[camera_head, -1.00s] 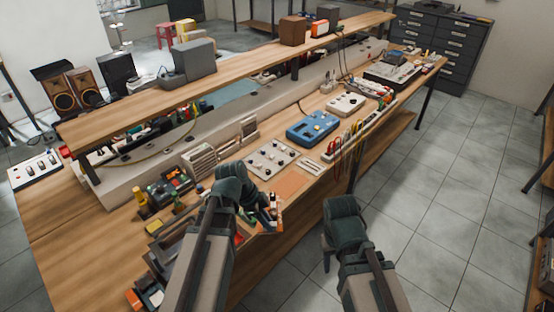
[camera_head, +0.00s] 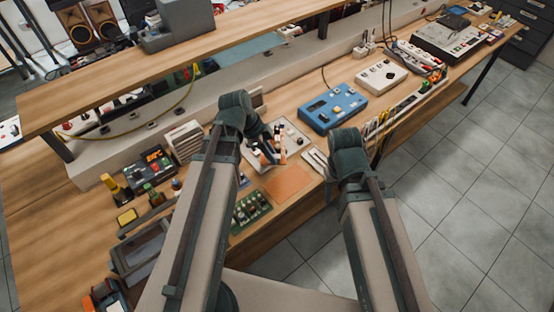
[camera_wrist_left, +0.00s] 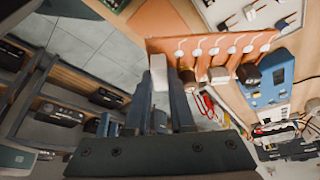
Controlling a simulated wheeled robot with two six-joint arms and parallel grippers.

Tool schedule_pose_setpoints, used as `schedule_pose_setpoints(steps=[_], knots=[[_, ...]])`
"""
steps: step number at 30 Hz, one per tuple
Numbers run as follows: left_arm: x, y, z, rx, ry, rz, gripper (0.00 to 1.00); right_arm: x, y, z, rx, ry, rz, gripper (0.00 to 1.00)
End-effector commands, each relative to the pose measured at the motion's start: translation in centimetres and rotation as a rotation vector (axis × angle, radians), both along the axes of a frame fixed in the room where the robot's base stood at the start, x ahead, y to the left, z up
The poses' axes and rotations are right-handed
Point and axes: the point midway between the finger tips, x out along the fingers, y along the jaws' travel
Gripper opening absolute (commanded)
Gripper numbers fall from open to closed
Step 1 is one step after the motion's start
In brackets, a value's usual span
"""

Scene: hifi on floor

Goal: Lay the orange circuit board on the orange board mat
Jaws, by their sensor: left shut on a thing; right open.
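The orange circuit board (camera_wrist_left: 212,45) is gripped at its edge in my left gripper (camera_wrist_left: 172,75), with a row of pale round parts and dark blocks on it. In the head view my left gripper (camera_head: 266,155) holds the board (camera_head: 282,147) tilted, in front of the white knobbed panel and beyond the mat. The flat orange board mat (camera_head: 288,186) lies bare near the bench's front edge; part of it also shows in the left wrist view (camera_wrist_left: 160,20). My right gripper (camera_head: 330,182) is open beside the mat's right side, its fingertips mostly hidden.
A white knobbed panel (camera_head: 272,138) lies behind the mat and a blue device (camera_head: 333,108) to its right. A green circuit board (camera_head: 250,210) lies left of the mat. A raised shelf (camera_head: 180,65) runs along the back. Floor is open on the right.

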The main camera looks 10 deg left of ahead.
Motion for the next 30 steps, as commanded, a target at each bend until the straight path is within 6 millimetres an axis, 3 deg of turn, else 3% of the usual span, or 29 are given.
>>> schedule_pose_setpoints(steps=[5,15,21,30], knots=[[0.0,-0.2,-2.1,0.016,0.0,-0.131,0.0,0.0,0.0,-2.0,0.0,0.0,0.0,0.5],[-1.0,-0.7,-7.8,0.025,0.0,-0.708,0.0,0.0,0.0,-7.6,0.0,0.0,-0.001,0.5],[-1.5,-0.9,-9.0,0.003,-0.003,-0.902,0.0,0.0,0.0,-8.9,0.0,0.0,-0.001,0.5],[-1.7,-0.9,-9.0,-0.003,-0.005,-0.943,0.0,0.0,0.0,-9.0,0.0,0.0,-0.001,0.5]])
